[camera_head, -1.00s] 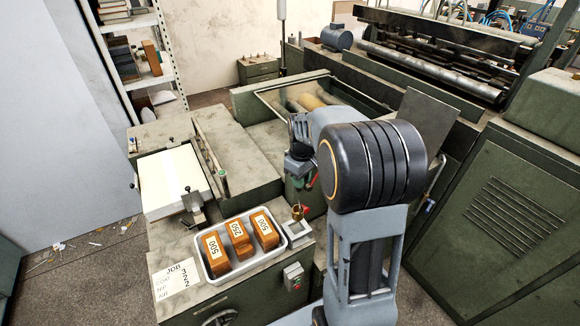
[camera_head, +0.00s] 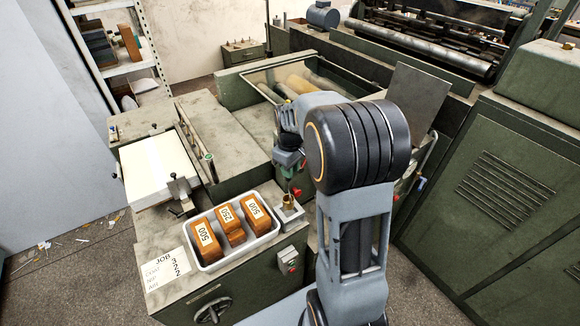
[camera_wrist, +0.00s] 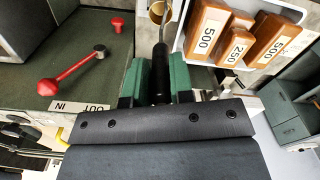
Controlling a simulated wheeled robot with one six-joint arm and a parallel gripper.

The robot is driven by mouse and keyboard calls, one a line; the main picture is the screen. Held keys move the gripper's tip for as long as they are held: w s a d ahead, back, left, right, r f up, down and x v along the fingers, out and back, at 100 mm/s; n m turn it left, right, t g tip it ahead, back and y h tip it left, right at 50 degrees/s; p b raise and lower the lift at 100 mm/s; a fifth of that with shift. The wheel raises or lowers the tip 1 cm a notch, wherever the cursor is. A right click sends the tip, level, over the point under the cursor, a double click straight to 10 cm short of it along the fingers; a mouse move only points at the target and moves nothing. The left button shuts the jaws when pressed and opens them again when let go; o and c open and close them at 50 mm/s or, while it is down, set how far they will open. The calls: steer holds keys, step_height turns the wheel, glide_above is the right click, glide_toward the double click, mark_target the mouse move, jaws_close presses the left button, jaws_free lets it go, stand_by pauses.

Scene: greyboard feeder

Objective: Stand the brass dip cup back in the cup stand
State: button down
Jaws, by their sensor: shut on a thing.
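The brass dip cup (camera_head: 288,201) hangs upright below my gripper (camera_head: 290,174) at the grey cup stand (camera_head: 293,217), on the green cabinet top just right of the tray. In the wrist view the cup (camera_wrist: 157,12) shows its open round mouth at the top edge. Its dark handle runs back between the green finger pads of my gripper (camera_wrist: 160,80), which is shut on it. The cup overlaps the stand in the head view; I cannot tell if it rests in the stand or is just above it.
A white tray (camera_head: 207,265) with several orange-brown weight blocks stands close left of the stand. A job card (camera_head: 168,270) lies at the front left. A switch box (camera_head: 289,259) is on the cabinet front. The wrist view shows a red-handled lever (camera_wrist: 70,75).

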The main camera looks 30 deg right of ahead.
step_height(320, 180, down, 7)
steer(key=b, duration=0.4)
steer(key=shift+b, duration=0.3)
steer(key=c, duration=0.9)
jaws_free()
step_height(320, 180, up, 14)
steer(key=shift+f, duration=0.1)
stand_by(0.4)
